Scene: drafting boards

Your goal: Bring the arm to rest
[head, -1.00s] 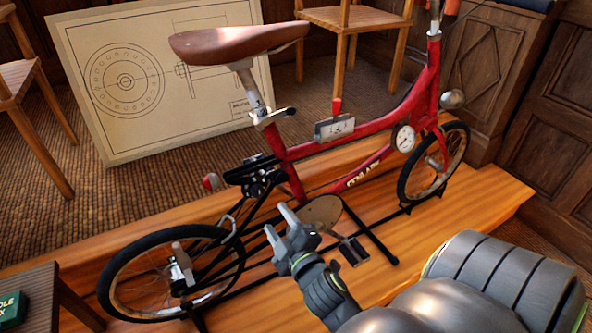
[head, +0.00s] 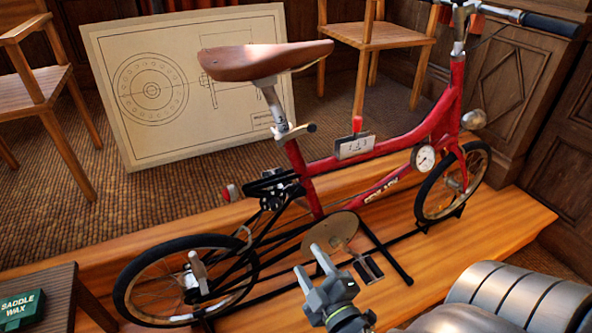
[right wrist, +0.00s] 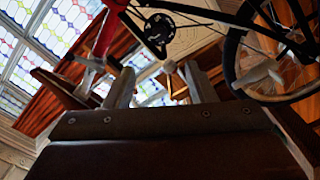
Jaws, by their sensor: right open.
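My right gripper (head: 311,264) is in the lower middle of the head view, in front of the bicycle's chainring disc (head: 331,233). Its two fingers are apart with nothing between them. In the right wrist view the gripper (right wrist: 158,88) also shows spread, empty fingers, with bicycle parts beyond. My left gripper is in neither view. The red bicycle (head: 387,148) with a brown saddle (head: 262,62) stands upright on a black stand on the wooden platform. I cannot tell the exact gap between the gripper and the bicycle.
The wooden platform (head: 490,235) carries the bicycle. A drawing board (head: 215,125) leans behind it. Wooden chairs (head: 375,36) stand at the back and left. A green saddle wax box (head: 20,308) sits on a small table (head: 55,283) at lower left. Carpet at left is partly open.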

